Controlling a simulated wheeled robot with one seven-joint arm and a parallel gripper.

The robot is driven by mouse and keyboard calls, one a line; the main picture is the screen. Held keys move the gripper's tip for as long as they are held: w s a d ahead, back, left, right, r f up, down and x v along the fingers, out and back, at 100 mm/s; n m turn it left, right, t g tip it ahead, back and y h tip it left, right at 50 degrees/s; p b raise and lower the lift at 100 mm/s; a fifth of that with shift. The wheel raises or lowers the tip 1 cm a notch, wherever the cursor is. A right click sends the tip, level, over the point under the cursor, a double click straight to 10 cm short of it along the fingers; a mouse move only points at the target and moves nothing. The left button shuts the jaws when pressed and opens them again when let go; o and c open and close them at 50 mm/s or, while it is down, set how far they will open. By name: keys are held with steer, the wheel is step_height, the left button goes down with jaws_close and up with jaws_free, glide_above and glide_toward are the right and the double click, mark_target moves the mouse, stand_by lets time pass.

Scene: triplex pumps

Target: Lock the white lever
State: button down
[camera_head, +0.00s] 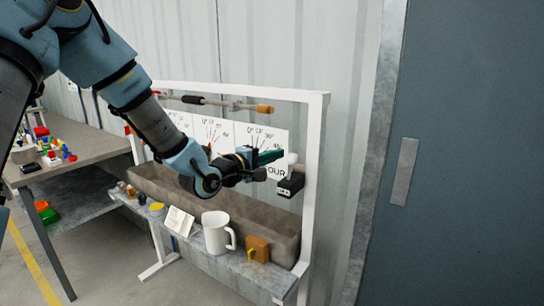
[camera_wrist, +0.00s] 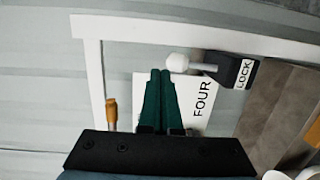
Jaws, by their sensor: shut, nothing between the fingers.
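The white lever (camera_wrist: 190,64) shows in the wrist view as a short white rod with a round knob, joined to a black block (camera_wrist: 237,70) labelled LOCK. In the head view the black block (camera_head: 291,184) sits at the right end of the white panel, partly behind my gripper. My gripper (camera_head: 281,153) reaches right in front of the panel. In the wrist view its green fingers (camera_wrist: 160,72) are shut and empty, with tips just left of the lever's knob. I cannot tell whether they touch it.
The white panel (camera_wrist: 203,98) reads FOUR beside the lever. A white frame (camera_head: 318,150) stands around it. Below are a long brown trough (camera_head: 160,187), a white mug (camera_head: 217,235) and an orange-brown box (camera_head: 257,248) on a shelf. A grey-blue door (camera_head: 470,120) is at the right.

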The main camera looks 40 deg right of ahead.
steer(key=a+r+b, duration=0.2)
steer(key=a+r, duration=0.2)
steer(key=a, duration=0.6)
steer(key=shift+s, duration=0.4)
steer(key=w+a+f+t+y, duration=0.2)
steer(key=w+a+f+y, duration=0.15)
steer(key=a, duration=0.35)
steer(key=w+a+f+m+t+y, duration=0.1)
steer(key=w+a+f+y, duration=0.2)
steer(key=w+a, duration=0.25)
steer(key=w+a+f+t+y, duration=0.2)
steer(key=w+a+f+y, duration=0.15)
steer(key=a, duration=0.35)
steer(key=s+a+f+g+y, duration=0.1)
steer(key=a+f+y, duration=0.15)
steer(key=a, duration=0.65)
steer(key=s+a+f+g+y, duration=0.1)
steer(key=a+y, duration=0.2)
steer(key=a, duration=0.5)
steer(key=s+a+m+g+y, duration=0.1)
steer(key=s+a+g, duration=0.2)
steer(key=s+a, duration=0.4)
steer(key=shift+s+a+f, duration=0.2)
steer(key=shift+s+a, duration=0.05)
steer(key=shift+a, duration=0.45)
steer(key=shift+y, duration=0.25)
